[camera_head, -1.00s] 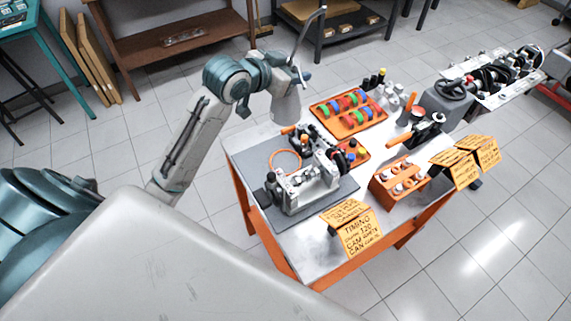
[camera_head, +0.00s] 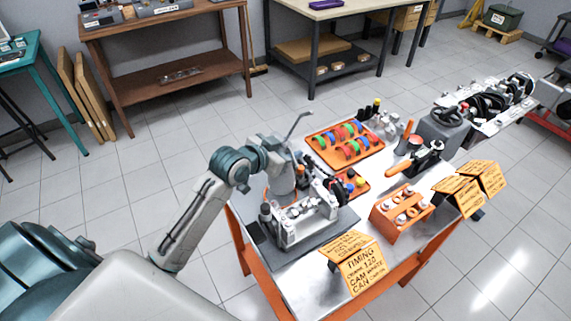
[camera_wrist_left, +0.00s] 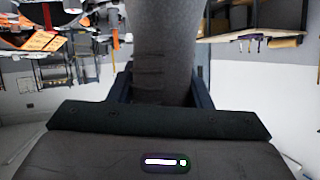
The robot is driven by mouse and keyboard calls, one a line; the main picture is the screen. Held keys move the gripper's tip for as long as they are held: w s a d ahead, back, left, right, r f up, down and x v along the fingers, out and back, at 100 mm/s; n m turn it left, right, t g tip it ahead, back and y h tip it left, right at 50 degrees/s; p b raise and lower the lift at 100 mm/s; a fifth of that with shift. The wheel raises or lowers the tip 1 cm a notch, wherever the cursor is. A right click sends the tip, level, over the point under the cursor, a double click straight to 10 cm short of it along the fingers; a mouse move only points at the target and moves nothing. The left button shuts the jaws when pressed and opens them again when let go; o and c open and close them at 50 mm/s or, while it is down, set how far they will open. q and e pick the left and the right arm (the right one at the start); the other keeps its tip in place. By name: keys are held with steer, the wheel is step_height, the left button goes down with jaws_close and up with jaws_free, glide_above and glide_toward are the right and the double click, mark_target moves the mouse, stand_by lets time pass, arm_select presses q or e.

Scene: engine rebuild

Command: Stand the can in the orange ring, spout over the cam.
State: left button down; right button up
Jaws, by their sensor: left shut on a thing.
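My left gripper (camera_head: 274,163) is shut on the grey can (camera_head: 283,183), over the back left of the engine mat. The can looks roughly upright, and its thin bent spout (camera_head: 295,124) rises above my wrist. In the left wrist view the can (camera_wrist_left: 165,60) stands between the jaws as a dark grey cylinder. I cannot tell whether the can's base touches the mat. The engine block (camera_head: 305,222) is just in front of the can. The cam is not clearly distinguishable. My right gripper is not in view.
An orange tray of coloured parts (camera_head: 312,141) lies at the back of the table. An orange holder (camera_head: 385,222) and a timing card (camera_head: 361,271) stand to the right and front. Small upright parts crowd close right of the can. Bare tabletop (camera_head: 315,283) shows at the front.

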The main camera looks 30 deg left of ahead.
arm_select(q)
step_height(320, 180, down, 4)
steer(key=shift+r+p, duration=0.15)
steer(key=shift+p, duration=0.2)
steer(key=shift+f, duration=0.45)
steer(key=c, duration=0.7)
jaws_free()
steer(key=shift+c, duration=0.2)
steer(key=b+v, duration=0.1)
steer(key=v, duration=1.1)
steer(key=shift+r+b, duration=0.2)
steer(key=shift+b, duration=0.1)
